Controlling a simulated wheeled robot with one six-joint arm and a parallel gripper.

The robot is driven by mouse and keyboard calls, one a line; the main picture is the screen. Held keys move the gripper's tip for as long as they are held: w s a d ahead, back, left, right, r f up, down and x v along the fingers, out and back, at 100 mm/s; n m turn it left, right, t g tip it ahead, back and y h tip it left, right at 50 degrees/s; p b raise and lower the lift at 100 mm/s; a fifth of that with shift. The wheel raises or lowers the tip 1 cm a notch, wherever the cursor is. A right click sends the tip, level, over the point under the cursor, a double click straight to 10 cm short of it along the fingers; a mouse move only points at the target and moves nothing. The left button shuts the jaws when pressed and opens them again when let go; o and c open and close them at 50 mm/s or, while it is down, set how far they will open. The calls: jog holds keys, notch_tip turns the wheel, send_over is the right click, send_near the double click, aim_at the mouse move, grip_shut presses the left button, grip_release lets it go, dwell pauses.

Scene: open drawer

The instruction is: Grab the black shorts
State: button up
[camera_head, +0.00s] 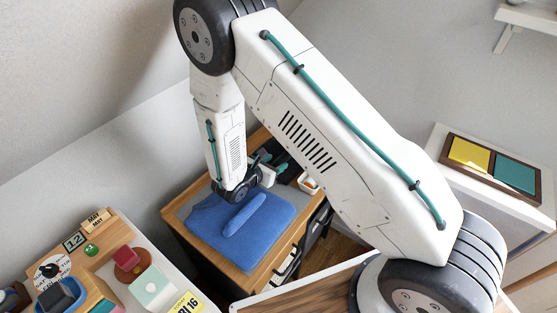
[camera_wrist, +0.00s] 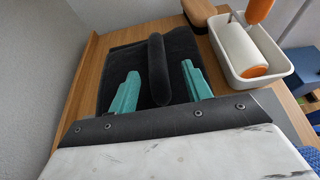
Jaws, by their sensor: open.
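The black shorts (camera_wrist: 122,57) lie folded flat on the wooden surface, with a long raised black roll (camera_wrist: 156,60) along the middle. In the head view, a dark part of the black shorts (camera_head: 287,168) shows beside my gripper; the rest is hidden behind my arm. My gripper (camera_wrist: 160,75) is open over the shorts, its teal fingers on either side of the roll. I cannot tell whether they touch the cloth. In the head view, my gripper (camera_head: 263,160) is low over the far part of the wooden cabinet top.
A blue folded garment (camera_head: 210,222) lies on a grey mat at the cabinet's front. A white tray (camera_wrist: 283,82) holding a white roller with orange ends stands right of the shorts. A brown wooden object (camera_wrist: 198,12) is behind. A cluttered desk (camera_head: 120,255) is at left.

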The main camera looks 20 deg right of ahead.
aim_at(281, 158)
jog(key=x, duration=0.5)
jog(key=shift+w+a+f, duration=0.1)
jog(key=shift+w+f, duration=0.05)
jog(key=shift+w, duration=0.15)
grip_shut()
